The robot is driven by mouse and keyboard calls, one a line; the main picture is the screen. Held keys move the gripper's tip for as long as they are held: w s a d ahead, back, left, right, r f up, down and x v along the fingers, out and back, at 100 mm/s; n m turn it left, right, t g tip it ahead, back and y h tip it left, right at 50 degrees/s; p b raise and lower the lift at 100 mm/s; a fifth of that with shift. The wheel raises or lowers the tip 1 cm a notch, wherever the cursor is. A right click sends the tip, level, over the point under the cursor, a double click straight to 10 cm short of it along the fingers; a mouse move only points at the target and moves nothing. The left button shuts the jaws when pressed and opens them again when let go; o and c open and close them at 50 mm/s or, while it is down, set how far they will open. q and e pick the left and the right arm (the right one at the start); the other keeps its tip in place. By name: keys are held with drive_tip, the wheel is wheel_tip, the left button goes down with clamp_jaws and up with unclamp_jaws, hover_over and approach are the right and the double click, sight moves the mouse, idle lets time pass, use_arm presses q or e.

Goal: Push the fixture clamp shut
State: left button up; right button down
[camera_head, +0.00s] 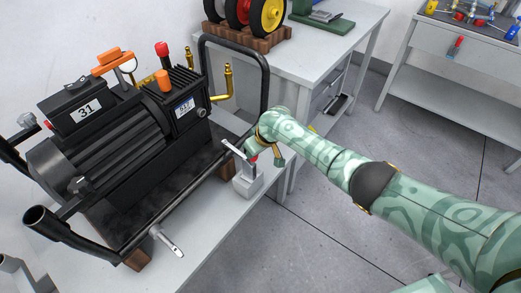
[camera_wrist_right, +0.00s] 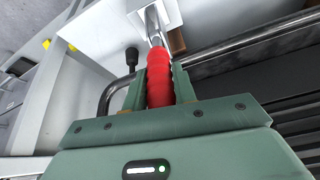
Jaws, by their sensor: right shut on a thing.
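The fixture clamp (camera_head: 247,184) stands at the right front edge of the bench, beside the black machine's frame, with a pale block base and a silver bar. Its red handle (camera_wrist_right: 160,78) lies between the green fingers of my right gripper (camera_wrist_right: 160,90) in the right wrist view, and the fingers are shut on it. A silver arm (camera_wrist_right: 153,22) runs from the handle towards the clamp's base. In the head view my right gripper (camera_head: 262,150) is at the clamp and hides most of the handle; only a little red shows. My left gripper is not in view.
The black machine (camera_head: 120,140) sits in a tube frame (camera_head: 235,40) on the bench, left of the clamp. A second silver lever (camera_head: 167,243) sticks out at the front. A white table (camera_head: 325,45) with wheels on a wooden rack stands behind. Floor is clear at right.

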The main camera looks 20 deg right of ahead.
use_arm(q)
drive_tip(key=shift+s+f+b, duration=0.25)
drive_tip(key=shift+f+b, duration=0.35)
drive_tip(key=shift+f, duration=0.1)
use_arm(e)
drive_tip(key=shift+w+a+g+h, duration=0.5)
drive_tip(key=shift+w+g, duration=0.1)
drive_tip(key=shift+g, duration=0.2)
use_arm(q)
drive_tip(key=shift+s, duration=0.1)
use_arm(e)
drive_tip(key=shift+r, duration=0.1)
drive_tip(key=c, duration=1.3)
unclamp_jaws()
drive_tip(key=shift+o, duration=0.9)
drive_tip(key=shift+w+a, duration=0.1)
drive_tip(key=shift+w, duration=0.05)
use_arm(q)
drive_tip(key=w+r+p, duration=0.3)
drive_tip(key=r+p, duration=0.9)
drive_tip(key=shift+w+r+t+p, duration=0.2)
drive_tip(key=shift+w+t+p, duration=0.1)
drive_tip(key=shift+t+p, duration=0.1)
use_arm(e)
drive_tip(key=v, duration=1.6)
